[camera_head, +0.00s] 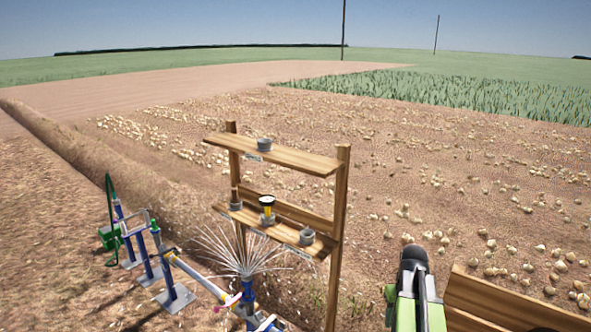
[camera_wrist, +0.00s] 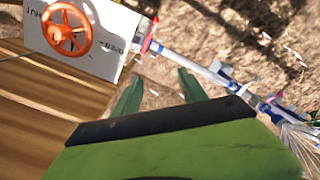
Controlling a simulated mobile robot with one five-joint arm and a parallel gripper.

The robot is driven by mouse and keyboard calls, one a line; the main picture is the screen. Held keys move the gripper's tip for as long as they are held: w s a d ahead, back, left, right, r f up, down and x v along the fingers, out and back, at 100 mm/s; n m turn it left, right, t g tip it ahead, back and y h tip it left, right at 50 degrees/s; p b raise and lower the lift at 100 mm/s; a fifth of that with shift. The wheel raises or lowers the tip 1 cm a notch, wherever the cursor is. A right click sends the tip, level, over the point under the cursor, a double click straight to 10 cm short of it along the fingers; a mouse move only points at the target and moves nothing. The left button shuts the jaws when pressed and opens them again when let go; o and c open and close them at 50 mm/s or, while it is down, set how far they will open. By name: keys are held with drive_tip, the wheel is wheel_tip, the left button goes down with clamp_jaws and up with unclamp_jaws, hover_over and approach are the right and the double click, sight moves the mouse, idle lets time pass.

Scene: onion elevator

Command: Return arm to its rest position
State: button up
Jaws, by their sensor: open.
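My arm (camera_head: 414,285), green and black, stands at the lower right in the head view, beside a wooden board. In the wrist view my gripper (camera_wrist: 159,77) shows two green fingers spread apart, with bare soil between them. The gripper is open and holds nothing. The fingers appear clear of the white panel and the pipe beyond them. In the head view the fingers cannot be made out.
A wooden shelf stand (camera_head: 285,215) holds several small fittings. A blue and white pipe (camera_head: 200,275) and a water spray (camera_head: 240,250) are at its left. A white panel with an orange handwheel (camera_wrist: 67,28) is near my gripper. Onions lie on open soil behind.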

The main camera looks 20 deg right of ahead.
drive_tip(key=w+a+f+n+b, duration=0.1)
drive_tip(key=a+f, duration=0.1)
drive_tip(key=a, duration=0.9)
drive_tip(key=w+a+f+n+b, duration=0.1)
drive_tip(key=w+a+f+b, duration=0.1)
drive_tip(key=a, duration=0.9)
drive_tip(key=w+a+f+n+b, duration=0.1)
drive_tip(key=w+a+f+b, duration=0.1)
drive_tip(key=a, duration=0.9)
drive_tip(key=shift+a+f, duration=0.25)
drive_tip(key=shift+a, duration=0.15)
drive_tip(key=shift+w, duration=0.1)
drive_tip(key=shift+c, duration=0.4)
